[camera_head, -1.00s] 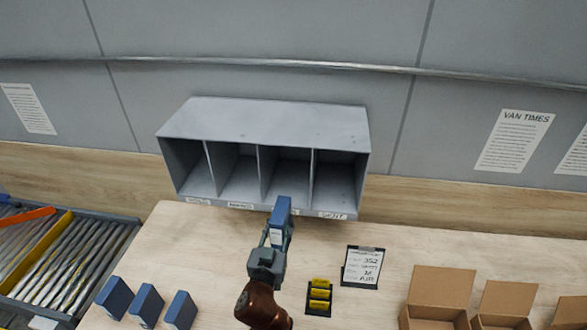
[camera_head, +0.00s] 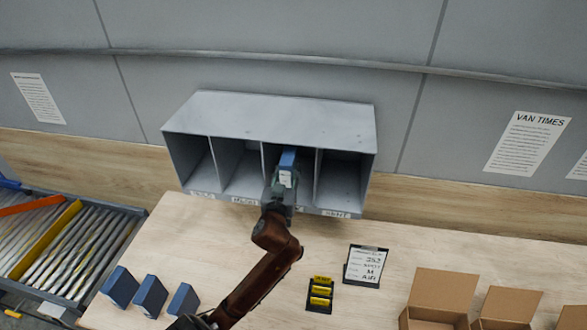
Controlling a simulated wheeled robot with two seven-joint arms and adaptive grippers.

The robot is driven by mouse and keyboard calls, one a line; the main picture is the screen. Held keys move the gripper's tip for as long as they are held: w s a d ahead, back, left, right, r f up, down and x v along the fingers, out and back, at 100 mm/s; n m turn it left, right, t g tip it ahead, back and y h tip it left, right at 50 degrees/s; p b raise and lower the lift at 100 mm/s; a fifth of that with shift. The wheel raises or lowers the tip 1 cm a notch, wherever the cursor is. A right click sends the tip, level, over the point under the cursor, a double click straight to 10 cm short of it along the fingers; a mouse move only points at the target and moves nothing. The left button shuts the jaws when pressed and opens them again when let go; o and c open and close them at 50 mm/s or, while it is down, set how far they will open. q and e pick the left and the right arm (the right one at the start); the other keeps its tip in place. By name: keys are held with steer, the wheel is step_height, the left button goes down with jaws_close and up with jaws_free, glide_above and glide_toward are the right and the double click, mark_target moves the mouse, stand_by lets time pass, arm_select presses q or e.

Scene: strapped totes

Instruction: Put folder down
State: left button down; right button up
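A blue folder (camera_head: 287,161) with a white label stands upright at the third compartment from the left of the grey sorter (camera_head: 270,115). Its upper part shows inside the compartment opening. My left gripper (camera_head: 282,184) is shut on the folder's near end, at the front of that compartment. The gripper hides the lower part of the folder, so I cannot tell whether it touches the compartment floor. The other compartments look empty. My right gripper is not in view.
Several blue folders (camera_head: 151,297) stand at the table's front left. A yellow-and-black block set (camera_head: 320,294) and a clipboard (camera_head: 366,266) lie right of my arm. Open cardboard boxes (camera_head: 440,295) stand at the right. A tote of packets (camera_head: 62,250) is at the left.

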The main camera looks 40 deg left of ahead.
arm_select(q)
steer(key=p+x, duration=0.1)
steer(key=x, duration=0.5)
steer(key=f, duration=0.2)
steer(key=f+p, duration=0.1)
steer(key=f, duration=0.1)
steer(key=w+f, duration=0.1)
steer(key=f, duration=0.1)
steer(key=shift+w+a+f, duration=0.1)
steer(key=shift+a+f, duration=0.15)
steer(key=shift+w+a+f+p, duration=0.1)
steer(key=shift+w+p, duration=0.05)
steer(key=shift+p, duration=0.25)
steer(key=shift+f, duration=0.2)
steer(key=c, duration=1.9)
jaws_free()
steer(key=shift+f, duration=0.15)
steer(key=shift+c, duration=0.2)
steer(key=o, duration=0.4)
steer(key=shift+o, duration=0.2)
